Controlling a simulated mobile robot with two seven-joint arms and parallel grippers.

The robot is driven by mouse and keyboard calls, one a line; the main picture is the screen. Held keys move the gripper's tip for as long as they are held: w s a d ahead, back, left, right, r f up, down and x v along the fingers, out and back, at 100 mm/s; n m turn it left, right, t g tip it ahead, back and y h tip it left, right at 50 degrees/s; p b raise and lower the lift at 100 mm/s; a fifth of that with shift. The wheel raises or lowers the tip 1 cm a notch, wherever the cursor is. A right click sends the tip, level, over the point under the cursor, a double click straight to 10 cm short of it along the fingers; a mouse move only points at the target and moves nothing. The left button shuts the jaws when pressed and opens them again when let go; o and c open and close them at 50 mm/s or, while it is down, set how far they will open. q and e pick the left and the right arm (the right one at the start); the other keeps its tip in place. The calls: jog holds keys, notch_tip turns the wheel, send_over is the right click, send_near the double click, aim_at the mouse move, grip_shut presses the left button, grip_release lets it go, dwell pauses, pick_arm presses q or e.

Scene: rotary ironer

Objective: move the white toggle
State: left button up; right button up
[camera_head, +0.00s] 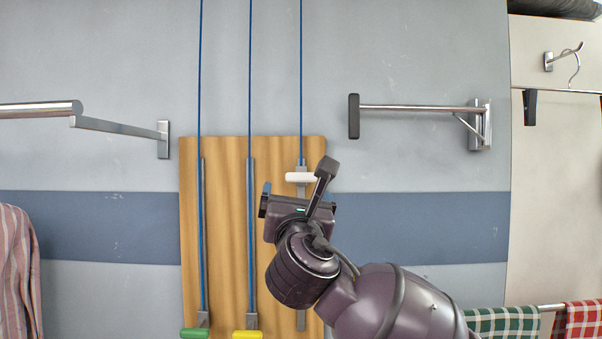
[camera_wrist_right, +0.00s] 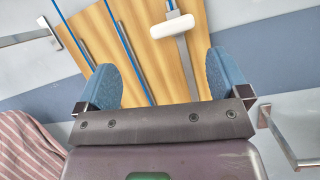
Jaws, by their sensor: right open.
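The white toggle (camera_head: 300,177) is a short bar at the top of the right-hand grey track on a wooden board (camera_head: 226,230). A blue cord runs up from it. In the right wrist view the white toggle (camera_wrist_right: 172,26) lies ahead of the fingers, above the gap and toward the right finger. My right gripper (camera_head: 297,190) is in front of the board, just below the toggle. In the wrist view its two blue fingers (camera_wrist_right: 165,80) are wide apart with nothing between them. My arm hides much of the right track. My left gripper is not in view.
A green toggle (camera_head: 195,333) and a yellow toggle (camera_head: 247,334) sit low on the other two tracks. Metal wall bars stick out at left (camera_head: 120,134) and right (camera_head: 420,108). Striped cloth (camera_head: 18,270) hangs at left; checked cloths (camera_head: 502,322) hang at lower right.

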aim_at(301, 175)
jog(key=shift+n+h, duration=0.6)
jog(key=shift+h, duration=0.2)
jog(key=x, duration=0.3)
jog(key=p+x, duration=0.1)
jog(key=x, duration=0.2)
jog(key=p+x, duration=0.1)
jog(key=x, duration=0.3)
jog(key=shift+d+f, duration=0.15)
jog(key=shift+d, duration=0.25)
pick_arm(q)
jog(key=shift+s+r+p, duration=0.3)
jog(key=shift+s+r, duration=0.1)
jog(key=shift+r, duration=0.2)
pick_arm(e)
jog(key=shift+w, duration=0.5)
jog(key=shift+c, duration=0.2)
